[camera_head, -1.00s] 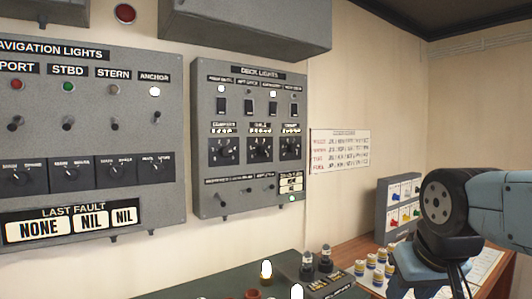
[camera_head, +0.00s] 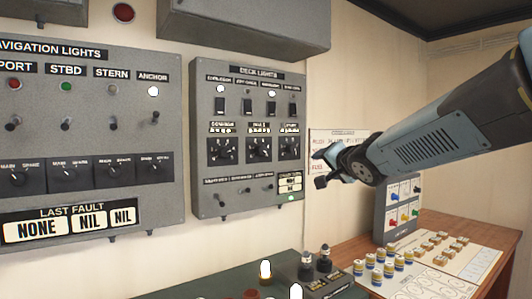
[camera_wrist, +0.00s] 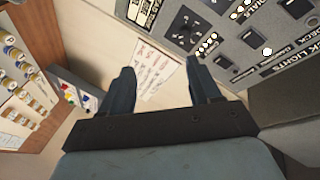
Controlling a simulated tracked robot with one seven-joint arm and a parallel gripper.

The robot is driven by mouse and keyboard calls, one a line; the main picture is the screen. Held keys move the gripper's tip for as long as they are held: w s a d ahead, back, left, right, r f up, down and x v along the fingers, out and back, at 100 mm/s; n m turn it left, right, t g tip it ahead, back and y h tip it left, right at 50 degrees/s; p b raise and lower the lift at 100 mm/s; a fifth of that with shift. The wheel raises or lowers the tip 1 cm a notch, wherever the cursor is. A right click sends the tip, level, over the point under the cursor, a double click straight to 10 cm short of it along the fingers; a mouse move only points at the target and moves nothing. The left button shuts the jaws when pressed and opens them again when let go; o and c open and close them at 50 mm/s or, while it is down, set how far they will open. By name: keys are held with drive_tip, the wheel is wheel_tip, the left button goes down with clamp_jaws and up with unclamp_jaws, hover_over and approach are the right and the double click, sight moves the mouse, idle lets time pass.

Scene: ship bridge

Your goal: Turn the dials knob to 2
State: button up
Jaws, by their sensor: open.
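The deck lights panel (camera_head: 205,100) is a grey box on the wall, with a row of three black dial knobs, left (camera_head: 222,151), middle (camera_head: 259,149) and right (camera_head: 290,147). The markings around the dials are too small to read. My gripper (camera_head: 318,168) is in front of the wall, just right of the panel and not touching it. In the wrist view my gripper (camera_wrist: 160,80) is open and empty, with the wall notice behind its fingers. One dial knob (camera_wrist: 187,27) shows there beyond the right finger, with the panel tilted.
The navigation lights panel (camera_head: 95,85) is left, with several small dials. A paper notice (camera_head: 320,140) is partly hidden behind my gripper. Below, a wooden desk (camera_head: 425,222) holds jars (camera_head: 375,268) and a grey rack (camera_head: 398,212). A dark console (camera_head: 235,272) stands in front of the wall.

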sight(263, 151)
drive_tip(key=w+a+y, duration=0.2)
drive_tip(key=w+a, duration=0.3)
drive_tip(key=w+a+r+y, duration=0.1)
drive_tip(key=w+a+y, duration=0.1)
drive_tip(key=w+a, duration=0.3)
drive_tip(key=w+a+r+y, duration=0.1)
drive_tip(key=w+a+y, duration=0.1)
drive_tip(key=w+a, duration=0.4)
drive_tip(key=shift+a+r+g, duration=0.15)
drive_tip(key=shift+a+g, duration=0.15)
drive_tip(key=shift+a, duration=0.25)
drive_tip(key=c, duration=1)
